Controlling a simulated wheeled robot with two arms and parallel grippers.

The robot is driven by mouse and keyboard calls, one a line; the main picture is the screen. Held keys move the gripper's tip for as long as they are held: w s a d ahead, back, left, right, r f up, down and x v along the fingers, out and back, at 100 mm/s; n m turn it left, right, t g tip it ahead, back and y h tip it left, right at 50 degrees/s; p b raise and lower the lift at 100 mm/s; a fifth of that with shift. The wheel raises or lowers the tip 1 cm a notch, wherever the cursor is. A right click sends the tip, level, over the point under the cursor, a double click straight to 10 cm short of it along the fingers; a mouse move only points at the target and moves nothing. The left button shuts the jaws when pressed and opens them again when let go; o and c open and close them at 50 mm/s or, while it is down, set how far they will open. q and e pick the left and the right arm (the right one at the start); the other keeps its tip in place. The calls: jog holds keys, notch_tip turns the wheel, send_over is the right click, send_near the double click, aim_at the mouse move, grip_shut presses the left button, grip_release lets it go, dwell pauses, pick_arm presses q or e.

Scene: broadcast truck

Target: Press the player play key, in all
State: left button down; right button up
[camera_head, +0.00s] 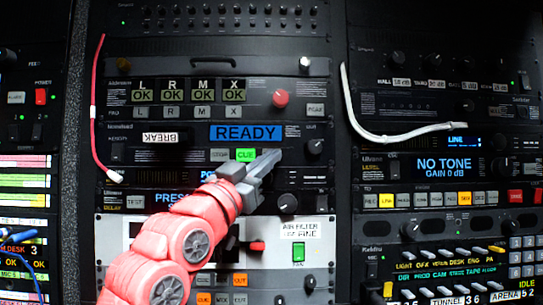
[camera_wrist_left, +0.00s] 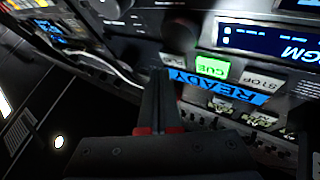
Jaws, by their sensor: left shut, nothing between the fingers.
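The player unit shows a blue READY display (camera_head: 246,133) in the head view, with a row of keys below it. The grey stop key (camera_head: 219,155) and the green-lit CUE key (camera_head: 245,155) are side by side. My left gripper (camera_head: 274,156) is shut and empty, its tips just right of CUE, covering the spot where another key would sit. In the left wrist view, seen turned over, the green CUE key (camera_wrist_left: 212,66) and the STOP key (camera_wrist_left: 262,79) are right of my fingertips (camera_wrist_left: 165,72). A pale key (camera_wrist_left: 173,60) shows at the tips; contact cannot be told. My right gripper is not seen.
A dark knob (camera_head: 315,147) stands right of the keys. A red knob (camera_head: 281,98) is above. A red cable (camera_head: 94,110) hangs left and a white cable (camera_head: 365,130) right.

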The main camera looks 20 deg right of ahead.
pick_arm(q)
jog(key=shift+w, duration=0.1)
dwell(0.4)
jog(key=shift+w+d, duration=0.15)
jog(key=shift+w, duration=0.15)
jog(key=shift+w, duration=0.3)
dwell(0.6)
dwell(0.4)
jog(key=shift+s+b, duration=0.65)
